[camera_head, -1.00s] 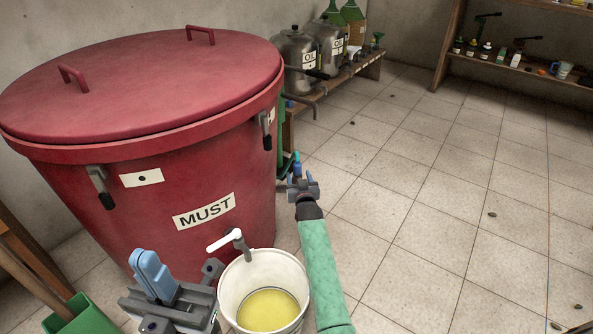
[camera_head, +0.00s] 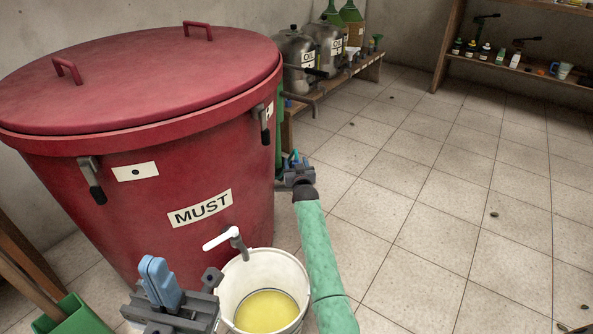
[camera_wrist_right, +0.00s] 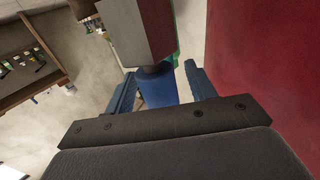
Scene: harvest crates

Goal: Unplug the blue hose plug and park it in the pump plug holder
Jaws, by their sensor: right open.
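My right gripper (camera_head: 297,163) is beside the far right side of the red MUST vat, at the end of the green-sleeved arm. In the right wrist view its blue fingers (camera_wrist_right: 160,72) are open, one on each side of the blue hose plug (camera_wrist_right: 158,90). The plug meets a dark collar under a grey block (camera_wrist_right: 135,30). I cannot tell whether the fingers touch it. In the head view the gripper mostly hides the plug. My left gripper (camera_head: 160,270) is near the vat's front, its blue fingers together and empty. I cannot pick out the pump plug holder.
The red vat (camera_head: 150,215) fills the left. A white bucket (camera_head: 228,300) with yellow liquid stands under its tap (camera_head: 235,240). A low bench (camera_head: 330,90) holds oil cans behind. Shelves (camera_head: 510,65) stand at the back right.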

